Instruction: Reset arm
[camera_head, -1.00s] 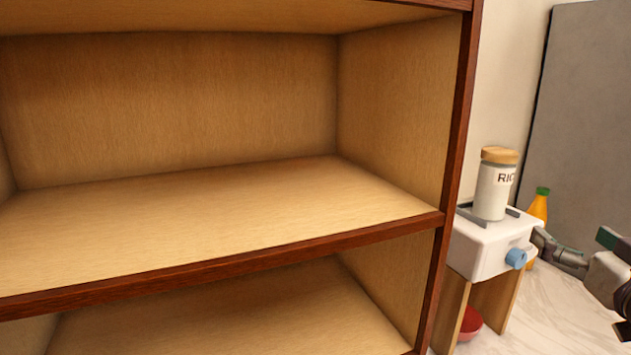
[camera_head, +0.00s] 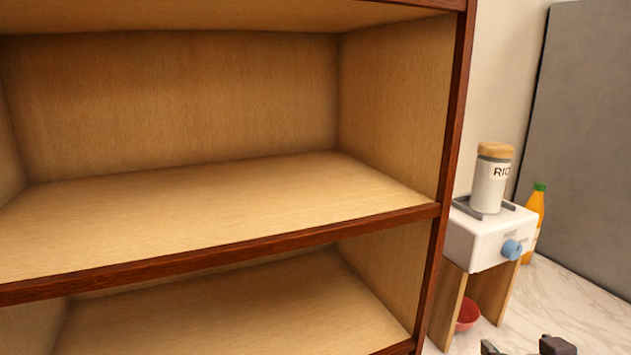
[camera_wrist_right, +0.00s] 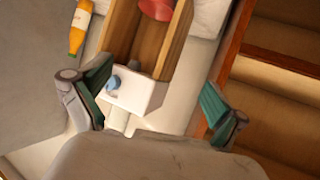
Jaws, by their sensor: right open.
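My right gripper (camera_head: 528,346) shows only by its fingertips at the bottom right edge of the head view. In the right wrist view my right gripper (camera_wrist_right: 160,105) has its two green-padded fingers spread wide apart, with nothing held between them. Beyond the fingers is the white dispenser box (camera_wrist_right: 140,92) with a blue knob (camera_wrist_right: 113,82), apart from the gripper as far as I can tell. My left gripper does not show in either view.
A wooden shelf unit (camera_head: 442,170) with empty shelves fills the left and middle. Right of it, the white dispenser (camera_head: 485,238) carries a rice jar (camera_head: 490,180). A red bowl (camera_head: 468,315) sits underneath. An orange bottle (camera_head: 533,215) stands behind. The marble counter (camera_head: 575,300) is clear at right.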

